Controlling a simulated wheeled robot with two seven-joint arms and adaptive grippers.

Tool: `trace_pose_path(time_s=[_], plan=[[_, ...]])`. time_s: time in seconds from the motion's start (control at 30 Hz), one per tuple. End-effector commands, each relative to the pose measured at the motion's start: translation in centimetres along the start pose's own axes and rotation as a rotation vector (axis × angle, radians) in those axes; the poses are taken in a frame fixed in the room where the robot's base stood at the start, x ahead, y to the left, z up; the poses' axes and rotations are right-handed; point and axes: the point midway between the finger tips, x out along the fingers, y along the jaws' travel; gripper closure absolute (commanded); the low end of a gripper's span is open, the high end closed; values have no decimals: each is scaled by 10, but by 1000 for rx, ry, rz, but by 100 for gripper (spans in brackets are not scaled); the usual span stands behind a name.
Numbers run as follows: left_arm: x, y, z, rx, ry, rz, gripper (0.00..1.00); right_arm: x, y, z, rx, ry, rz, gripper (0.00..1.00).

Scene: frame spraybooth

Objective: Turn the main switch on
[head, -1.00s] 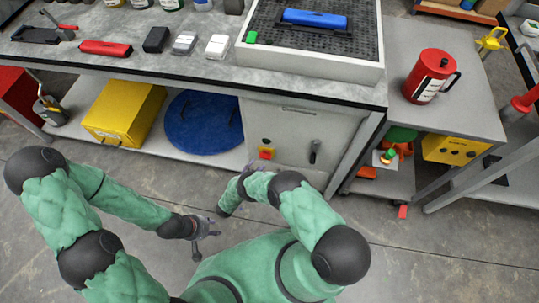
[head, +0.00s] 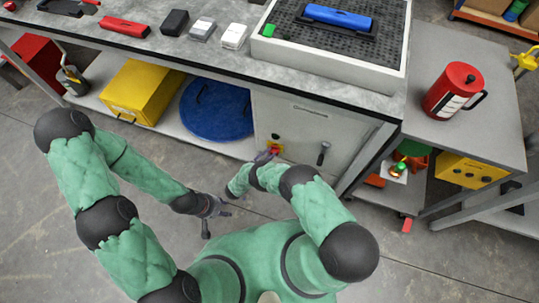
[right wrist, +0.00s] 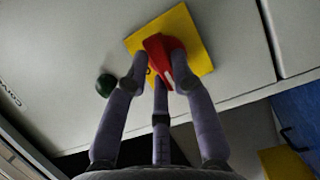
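The main switch (head: 277,149) is a red rotary handle on a yellow plate, on the front of the grey cabinet under the bench. In the right wrist view the red handle (right wrist: 158,50) lies at a slant on its plate. My right gripper (right wrist: 162,78) is at the switch, its fingers apart and around the lower part of the handle; whether they touch it I cannot tell. In the head view the right gripper (head: 264,157) partly covers the plate. My left gripper (head: 220,207) is open and empty over the floor, left of the switch.
A dark green button (right wrist: 106,86) sits beside the switch plate. A black lever (head: 323,153) is to its right on the cabinet. A blue round lid (head: 217,110) and a yellow box (head: 141,92) stand on the lower shelf. The floor in front is clear.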

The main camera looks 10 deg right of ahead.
Motion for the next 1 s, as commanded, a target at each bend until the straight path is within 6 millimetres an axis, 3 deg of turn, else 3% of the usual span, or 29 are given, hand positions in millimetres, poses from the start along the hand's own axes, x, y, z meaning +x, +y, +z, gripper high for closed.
trace_pose_path(time_s=[0.47, 1.0], plan=[[-2, 1, 0, 0, 0, 0, 60, 0, 2, 0, 86, 1, -38, 100], [-14, 5, 0, 0, 0, 0, 60, 2, 6, 4, 520, -1, -219, 100]])
